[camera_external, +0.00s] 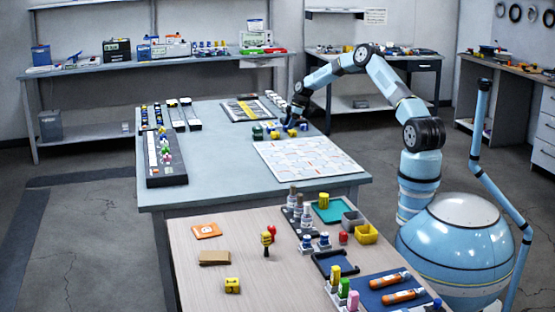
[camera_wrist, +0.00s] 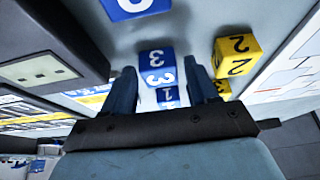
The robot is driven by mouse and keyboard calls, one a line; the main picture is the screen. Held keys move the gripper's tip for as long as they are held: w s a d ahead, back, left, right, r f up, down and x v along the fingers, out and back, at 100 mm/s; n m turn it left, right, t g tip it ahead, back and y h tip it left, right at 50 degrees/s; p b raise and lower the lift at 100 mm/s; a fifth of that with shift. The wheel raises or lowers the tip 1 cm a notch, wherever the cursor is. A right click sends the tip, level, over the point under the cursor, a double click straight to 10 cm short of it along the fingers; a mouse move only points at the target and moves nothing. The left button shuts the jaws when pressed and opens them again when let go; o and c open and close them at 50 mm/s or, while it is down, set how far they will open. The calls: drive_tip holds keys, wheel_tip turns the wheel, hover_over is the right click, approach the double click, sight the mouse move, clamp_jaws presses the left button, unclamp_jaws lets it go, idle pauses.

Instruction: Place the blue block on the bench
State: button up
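My gripper (camera_wrist: 160,67) is open over the grey-blue bench (camera_external: 215,160). In the wrist view a blue block (camera_wrist: 156,66) with white 3s sits between the fingertips or just beyond them, with gaps at both sides. A blue face marked 1 (camera_wrist: 168,97) shows behind it, and I cannot tell whether it is a separate block. Another blue block (camera_wrist: 136,7) is cut off by the top edge. In the external view my gripper (camera_external: 298,116) is low over the bench's far right end, beside small blue and yellow blocks; it partly hides them.
A yellow block with 2s (camera_wrist: 235,56) stands close to the right finger, with more yellow (camera_wrist: 222,88) behind it. A white grid board (camera_external: 308,160) lies nearer on the bench. A dark rack (camera_external: 165,160) stands at left. The bench's middle is clear. A cluttered wooden table (camera_external: 200,275) is in front.

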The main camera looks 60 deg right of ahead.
drive_tip(key=shift+o, duration=0.4)
drive_tip(key=v, duration=1.2)
drive_tip(key=s+a+r+m+h, duration=0.1)
drive_tip(key=s+a+r, duration=0.2)
drive_tip(key=a+r, duration=0.45)
drive_tip(key=s+a+r+h, duration=0.1)
drive_tip(key=s+a+r, duration=0.1)
drive_tip(key=a+r, duration=0.6)
drive_tip(key=s+a+r+m+h, duration=0.2)
drive_tip(key=s+a+r, duration=0.7)
drive_tip(key=s+a, duration=0.4)
drive_tip(key=s+a+r+m, duration=0.15)
drive_tip(key=s+a, duration=0.25)
drive_tip(key=s, duration=0.4)
drive_tip(key=s+a+r+m, duration=0.1)
drive_tip(key=s+a+r, duration=0.2)
drive_tip(key=s, duration=0.4)
drive_tip(key=s+a+f+m+t, duration=0.1)
drive_tip(key=s+f, duration=0.1)
drive_tip(key=s, duration=0.6)
drive_tip(key=s+a+f+m+t, duration=0.1)
drive_tip(key=s+a+f+m, duration=0.1)
drive_tip(key=s, duration=0.7)
drive_tip(key=shift+s+y, duration=0.2)
drive_tip(key=shift+y, duration=0.1)
